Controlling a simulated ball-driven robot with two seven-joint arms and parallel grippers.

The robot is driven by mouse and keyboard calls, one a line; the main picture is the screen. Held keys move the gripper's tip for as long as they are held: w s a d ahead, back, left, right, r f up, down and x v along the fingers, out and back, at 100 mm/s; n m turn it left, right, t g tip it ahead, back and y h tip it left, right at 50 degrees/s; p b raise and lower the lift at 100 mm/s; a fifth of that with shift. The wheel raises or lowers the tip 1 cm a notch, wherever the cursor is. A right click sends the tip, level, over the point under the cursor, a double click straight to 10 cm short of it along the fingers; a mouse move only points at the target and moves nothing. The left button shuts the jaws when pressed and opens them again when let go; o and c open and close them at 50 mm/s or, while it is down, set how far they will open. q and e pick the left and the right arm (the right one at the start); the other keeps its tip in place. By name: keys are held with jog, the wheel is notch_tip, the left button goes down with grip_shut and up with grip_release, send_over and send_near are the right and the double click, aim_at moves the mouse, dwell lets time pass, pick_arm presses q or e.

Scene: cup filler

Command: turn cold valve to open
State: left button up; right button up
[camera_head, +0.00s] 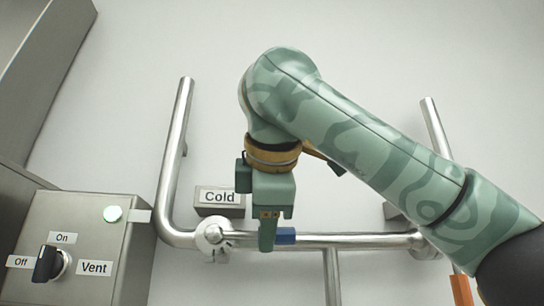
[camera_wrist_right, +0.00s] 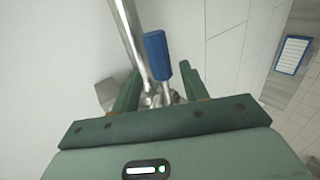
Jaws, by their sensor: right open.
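The cold valve (camera_head: 212,240) sits on the horizontal steel pipe under a box labelled "Cold" (camera_head: 219,197). Its blue-tipped lever (camera_head: 286,236) points right along the pipe in the head view. My right gripper (camera_head: 268,240) is in front of the lever and hides its middle. In the right wrist view, the blue lever end (camera_wrist_right: 156,55) and its metal shank lie between the two fingers of my open right gripper (camera_wrist_right: 158,88). I cannot tell whether a finger touches the lever. My left gripper is not in view.
An orange handle (camera_head: 461,290) hangs at the lower right. Steel pipes (camera_head: 175,150) run up and along the pale wall.

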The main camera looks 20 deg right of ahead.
jog(key=v, duration=1.3)
jog(key=shift+a, duration=0.15)
